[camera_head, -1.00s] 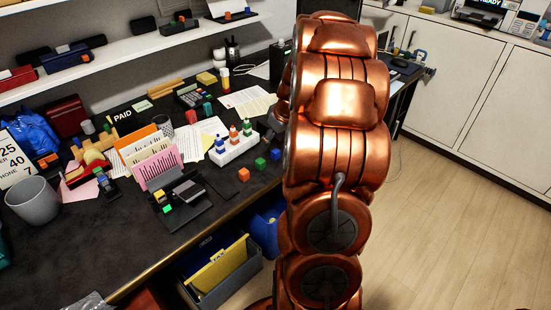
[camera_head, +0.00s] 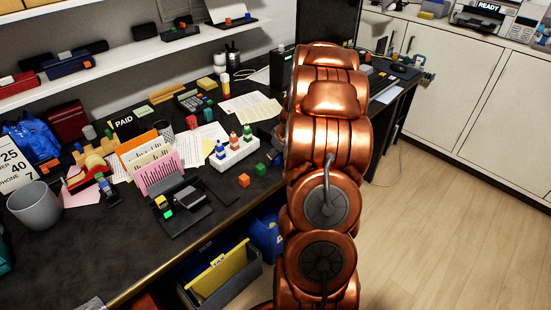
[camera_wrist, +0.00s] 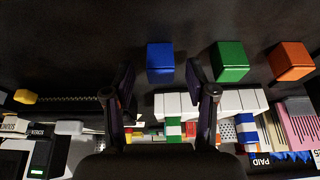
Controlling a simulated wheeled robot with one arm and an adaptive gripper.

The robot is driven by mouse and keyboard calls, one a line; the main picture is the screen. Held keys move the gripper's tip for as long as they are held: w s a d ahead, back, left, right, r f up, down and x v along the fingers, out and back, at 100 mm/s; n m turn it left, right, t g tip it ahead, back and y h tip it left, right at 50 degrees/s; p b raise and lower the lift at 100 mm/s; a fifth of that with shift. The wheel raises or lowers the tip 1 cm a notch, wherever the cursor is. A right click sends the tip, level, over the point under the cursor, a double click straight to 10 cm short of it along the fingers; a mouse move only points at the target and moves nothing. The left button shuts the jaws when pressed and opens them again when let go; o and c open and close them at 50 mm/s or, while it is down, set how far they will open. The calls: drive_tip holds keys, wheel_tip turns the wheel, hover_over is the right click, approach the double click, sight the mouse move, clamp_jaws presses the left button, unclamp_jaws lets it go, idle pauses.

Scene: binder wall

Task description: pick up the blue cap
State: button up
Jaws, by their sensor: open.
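A small blue cube-shaped cap (camera_wrist: 160,62) lies on the dark desk, between and just beyond my fingertips in the wrist view. It also shows at my arm's left edge in the head view (camera_head: 277,160). My gripper (camera_wrist: 158,88) is open, with one finger on each side of the blue cap and nothing held. I cannot tell how high the fingertips are above the desk. In the head view my gripper is hidden behind my copper arm.
A green cube (camera_wrist: 229,62) and an orange cube (camera_wrist: 291,62) sit in a row to the right of the blue cap. A white rack (camera_head: 236,152) with coloured-top bottles stands close by. Papers, a pink file holder (camera_head: 158,176) and a grey cup (camera_head: 36,206) crowd the desk.

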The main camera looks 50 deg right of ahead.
drive_tip(key=shift+w+f, duration=0.15)
drive_tip(key=shift+f, duration=0.25)
drive_tip(key=shift+c, duration=0.2)
drive_tip(key=c, duration=0.8)
drive_tip(key=shift+o, duration=0.2)
drive_tip(key=shift+r, duration=0.1)
